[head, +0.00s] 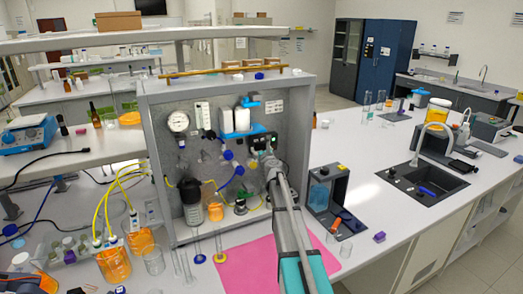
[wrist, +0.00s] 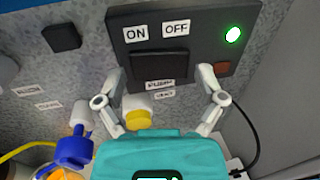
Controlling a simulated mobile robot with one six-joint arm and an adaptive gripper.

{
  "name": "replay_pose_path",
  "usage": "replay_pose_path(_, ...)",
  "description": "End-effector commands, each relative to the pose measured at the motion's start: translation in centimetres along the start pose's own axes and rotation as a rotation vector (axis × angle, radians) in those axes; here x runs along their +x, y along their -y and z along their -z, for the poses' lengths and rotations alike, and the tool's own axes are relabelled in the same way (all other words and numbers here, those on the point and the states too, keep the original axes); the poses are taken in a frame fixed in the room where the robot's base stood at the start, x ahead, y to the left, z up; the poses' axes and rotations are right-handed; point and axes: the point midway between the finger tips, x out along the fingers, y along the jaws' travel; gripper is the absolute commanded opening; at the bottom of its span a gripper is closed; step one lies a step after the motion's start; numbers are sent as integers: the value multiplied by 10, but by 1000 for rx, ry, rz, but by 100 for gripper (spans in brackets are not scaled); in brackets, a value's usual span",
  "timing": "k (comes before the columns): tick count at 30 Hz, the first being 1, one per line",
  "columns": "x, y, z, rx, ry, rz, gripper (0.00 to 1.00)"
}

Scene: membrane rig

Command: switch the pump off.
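The pump's black control box (wrist: 190,60) fills the upper middle of the wrist view, with ON and OFF labels side by side. Below the labels is a dark rocker-like switch (wrist: 157,66); which way it is tipped I cannot tell. A PUMP label (wrist: 160,84) is under it. A green lamp (wrist: 233,34) is lit at the box's right, above a dull red square. My gripper (wrist: 162,75) is open and empty, its fingers spread to either side of the switch. In the head view the box (head: 262,140) is on the rig's back panel, with my gripper (head: 270,160) in front.
The rig's grey panel (head: 292,120) carries a round gauge (head: 179,122), blue-handled valves (head: 227,155) and tubing. In the wrist view a blue valve (wrist: 73,150) and a yellow-ended fitting (wrist: 137,119) are close below. A black cable (wrist: 250,130) hangs at the right.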

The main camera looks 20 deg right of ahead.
Motion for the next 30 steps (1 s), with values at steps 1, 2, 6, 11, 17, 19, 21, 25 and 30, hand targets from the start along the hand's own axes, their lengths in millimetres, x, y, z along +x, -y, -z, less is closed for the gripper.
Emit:
replay_pose_path(1,0,0,0,0,0,0,67)
replay_pose_path(2,0,0,0,0,0,0,61)
replay_pose_path(6,0,0,0,0,0,0,35)
replay_pose_path(11,0,0,0,0,0,-3,26)
replay_pose_path(17,1,1,0,0,0,-51,26)
replay_pose_path(19,2,2,0,0,0,-82,26)
replay_pose_path(21,2,3,0,0,0,-115,26)
replay_pose_path(25,3,4,0,0,0,-181,26)
replay_pose_path(30,2,5,0,0,0,-247,26)
